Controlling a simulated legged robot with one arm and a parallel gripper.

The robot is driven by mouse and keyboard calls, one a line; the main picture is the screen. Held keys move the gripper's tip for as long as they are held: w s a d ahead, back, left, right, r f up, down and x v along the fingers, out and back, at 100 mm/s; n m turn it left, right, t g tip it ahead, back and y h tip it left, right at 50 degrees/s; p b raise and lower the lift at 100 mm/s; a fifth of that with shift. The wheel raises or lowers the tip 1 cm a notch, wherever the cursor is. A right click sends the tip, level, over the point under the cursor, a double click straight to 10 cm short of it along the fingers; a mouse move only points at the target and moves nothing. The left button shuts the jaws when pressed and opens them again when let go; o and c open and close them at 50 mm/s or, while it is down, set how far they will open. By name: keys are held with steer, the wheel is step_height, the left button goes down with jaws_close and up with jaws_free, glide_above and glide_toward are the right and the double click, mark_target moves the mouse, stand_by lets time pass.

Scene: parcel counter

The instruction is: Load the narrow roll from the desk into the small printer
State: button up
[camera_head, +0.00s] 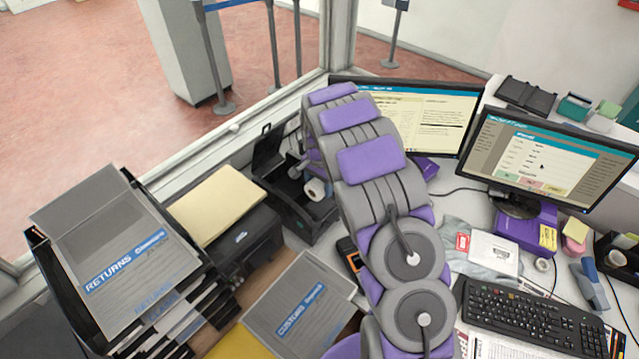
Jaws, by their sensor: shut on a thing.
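The small printer (296,212) is black and stands left of my arm with its lid (268,150) raised. A white roll with a brown core, the narrow roll (316,190), shows at the printer's open bay, beside my arm. My gripper (299,170) is over the open bay and mostly hidden behind my arm's grey and purple links. It is shut on the narrow roll. The fingertips are not clear, and I cannot tell whether the roll touches the bay floor.
A larger black printer (245,250) with yellow envelopes on top stands left. A black tray stack with a RETURNS folder (125,255) is further left. A CUSTOMS folder (300,310) lies in front. Monitors (545,165), a keyboard (530,318) and a small tape roll (541,264) are right.

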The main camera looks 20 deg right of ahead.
steer(key=shift+w+d+f, duration=0.1)
steer(key=shift+w+f, duration=0.4)
steer(key=shift+f, duration=0.35)
steer(key=w+a+f+b, duration=0.1)
steer(key=w+a+f, duration=0.1)
steer(key=w+f, duration=0.1)
steer(key=w+a+f+b, duration=0.1)
steer(key=f, duration=0.1)
steer(key=shift+w+a+b, duration=0.25)
steer(key=shift+a+b, duration=0.05)
steer(key=shift+b, duration=0.05)
steer(key=shift+w+a+f+b, duration=0.25)
steer(key=shift+w+f, duration=0.1)
steer(key=shift+f, duration=0.55)
steer(key=shift+w+a+f+b, duration=0.2)
steer(key=shift+w+f, duration=0.15)
steer(key=shift+f, duration=0.5)
steer(key=shift+w+a+f+b, duration=0.15)
steer(key=shift+w+f+b, duration=0.15)
steer(key=shift+f, duration=0.6)
steer(key=o, duration=1.2)
steer(key=shift+r, duration=0.1)
